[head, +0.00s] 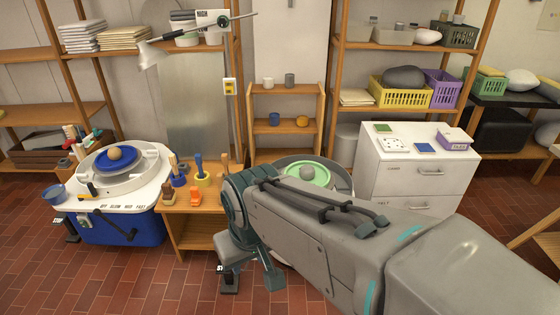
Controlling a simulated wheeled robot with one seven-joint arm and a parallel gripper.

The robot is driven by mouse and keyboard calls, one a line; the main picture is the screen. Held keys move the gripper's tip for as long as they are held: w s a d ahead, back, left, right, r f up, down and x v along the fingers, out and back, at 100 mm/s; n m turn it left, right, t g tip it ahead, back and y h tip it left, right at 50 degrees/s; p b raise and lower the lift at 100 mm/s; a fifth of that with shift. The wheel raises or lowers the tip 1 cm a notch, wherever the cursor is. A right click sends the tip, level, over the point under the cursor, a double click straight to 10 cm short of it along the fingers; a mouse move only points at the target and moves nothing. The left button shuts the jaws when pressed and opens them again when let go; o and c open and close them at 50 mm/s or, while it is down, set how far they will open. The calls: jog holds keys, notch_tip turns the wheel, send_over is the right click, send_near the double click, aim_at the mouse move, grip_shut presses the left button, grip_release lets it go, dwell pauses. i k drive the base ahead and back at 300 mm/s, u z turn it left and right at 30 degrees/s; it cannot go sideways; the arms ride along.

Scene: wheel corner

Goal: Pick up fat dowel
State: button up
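Several wooden-handled tools stand or lie on the low wooden table (190,235) between the two pottery wheels. A tan upright piece (224,166) near the table's right back edge may be the fat dowel, but it is small and partly hidden by my arm. A wooden handle in a blue holder (178,179) and a blue-handled tool in a yellow holder (203,179) stand to its left. My arm crosses from the lower right to the table's right side.
Left is a blue-based wheel (122,228) with a clay ball (115,153). An orange object (195,196) and a brown block (168,197) sit at the table's front. Behind my arm is a green wheel disc (306,174); right is a white cabinet (408,175).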

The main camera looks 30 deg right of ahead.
aim_at(173, 160)
jog(key=u, duration=0.15)
jog(key=i, duration=0.3)
jog(key=u, duration=0.75)
jog(key=i, duration=2.3)
jog(key=z, duration=1.6)
jog(key=i, duration=0.45)
jog(key=z, duration=0.3)
